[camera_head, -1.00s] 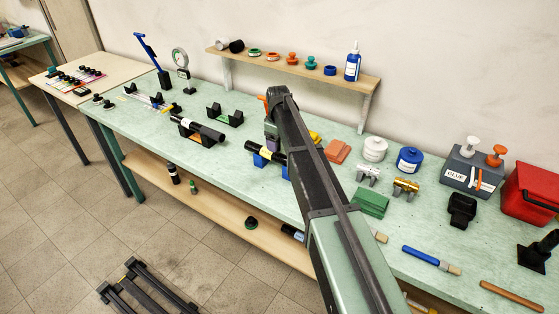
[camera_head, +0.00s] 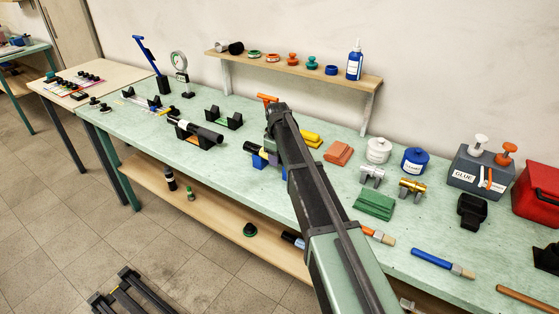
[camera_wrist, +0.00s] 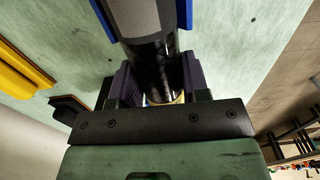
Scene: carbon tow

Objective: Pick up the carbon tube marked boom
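A black tube with a pale label (camera_head: 254,149) lies on blue supports (camera_head: 259,161) on the green bench, partly hidden by my arm. In the wrist view the glossy black tube (camera_wrist: 155,68) runs between the two purple fingers of my gripper (camera_wrist: 158,85), with a wide grey band farther along it. The fingers flank the tube; whether they press on it is unclear. My gripper is also partly seen in the head view (camera_head: 271,156). Another black tube (camera_head: 196,132) with a white label rests on a cradle to the left. No label is readable.
A green V-block stand (camera_head: 223,120), a dial gauge (camera_head: 180,66) and a blue-handled tool (camera_head: 150,56) stand to the left. A wall shelf (camera_head: 310,77) runs behind.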

